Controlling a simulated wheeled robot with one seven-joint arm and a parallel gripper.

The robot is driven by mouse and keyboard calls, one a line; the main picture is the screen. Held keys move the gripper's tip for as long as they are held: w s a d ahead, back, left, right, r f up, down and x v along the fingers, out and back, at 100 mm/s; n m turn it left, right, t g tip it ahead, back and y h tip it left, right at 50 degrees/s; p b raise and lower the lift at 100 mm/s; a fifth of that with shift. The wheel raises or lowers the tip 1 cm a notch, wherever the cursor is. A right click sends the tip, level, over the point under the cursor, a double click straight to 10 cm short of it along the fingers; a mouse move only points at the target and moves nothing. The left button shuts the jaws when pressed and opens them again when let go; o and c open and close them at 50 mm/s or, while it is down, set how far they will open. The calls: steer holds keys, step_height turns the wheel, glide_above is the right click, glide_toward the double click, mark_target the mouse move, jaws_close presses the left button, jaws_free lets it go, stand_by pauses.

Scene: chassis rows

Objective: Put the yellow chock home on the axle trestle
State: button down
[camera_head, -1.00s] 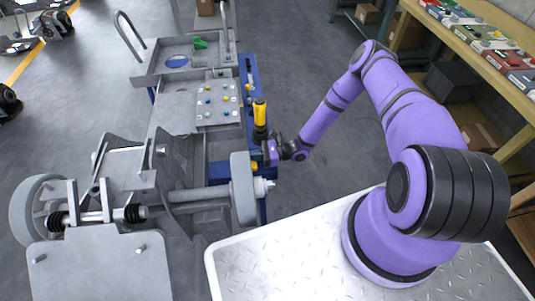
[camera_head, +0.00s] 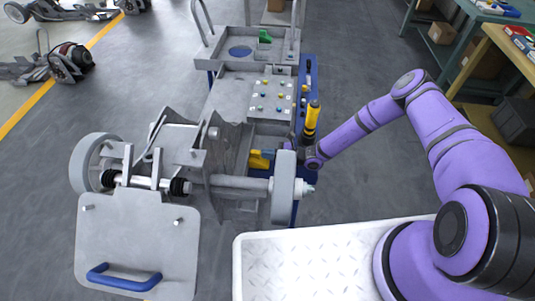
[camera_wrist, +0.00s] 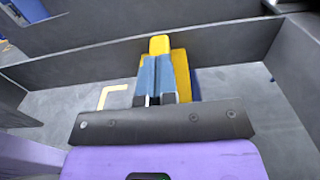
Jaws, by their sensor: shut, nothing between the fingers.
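The yellow chock (camera_head: 258,160) is in a grey-walled bay of the axle trestle (camera_head: 231,202), behind the axle and left of the wheel. In the wrist view the chock (camera_wrist: 182,72) shows beyond and to the right of my fingers, near the bay's long wall. My gripper (camera_head: 270,155) reaches into the bay from the right. Its blue fingers (camera_wrist: 157,75) are together, with nothing seen between them. Their tips are close against the chock; I cannot tell whether they touch. The fingers hide part of it. A yellow L-shaped mark (camera_wrist: 112,92) is on the bay floor, left of the fingers.
A grey wheel (camera_head: 284,187) stands just in front of my wrist. A yellow-and-black cylinder (camera_head: 311,120) stands near my wrist on the blue side. A plate with coloured studs (camera_head: 272,95) lies behind the bay. Grey walls (camera_wrist: 290,60) enclose the fingers.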

steer(key=s+d, duration=0.1)
steer(key=d, duration=0.8)
steer(key=s+d, duration=0.1)
steer(key=d, duration=0.3)
steer(key=shift+s+d, duration=0.25)
steer(key=shift+s, duration=0.1)
steer(key=d+r+n+g+h, duration=0.2)
steer(key=r+n, duration=0.2)
steer(key=r, duration=0.6)
steer(key=w+d+r+n+g+h, duration=0.1)
steer(key=d+r+n+g+h, duration=0.2)
steer(key=r, duration=0.7)
steer(key=d+r+n+g+h, duration=0.15)
steer(key=r+n, duration=0.35)
steer(key=r, duration=0.5)
steer(key=s+d+r+n+t+h, duration=0.1)
steer(key=s+r+n+h, duration=0.2)
steer(key=r, duration=0.6)
steer(key=s+r+n+t+h, duration=0.1)
steer(key=s+r+h, duration=0.25)
steer(key=r, duration=0.45)
steer(key=s+d+r+n+t+h, duration=0.2)
steer(key=s+r+t, duration=0.1)
steer(key=s+r, duration=0.5)
steer(key=s+d+r+n+t+h, duration=0.2)
steer(key=s+r, duration=0.6)
steer(key=s, duration=0.7)
steer(key=shift+s+d+t+h, duration=0.3)
steer(key=shift+d+t, duration=0.3)
steer(key=shift+t, duration=0.05)
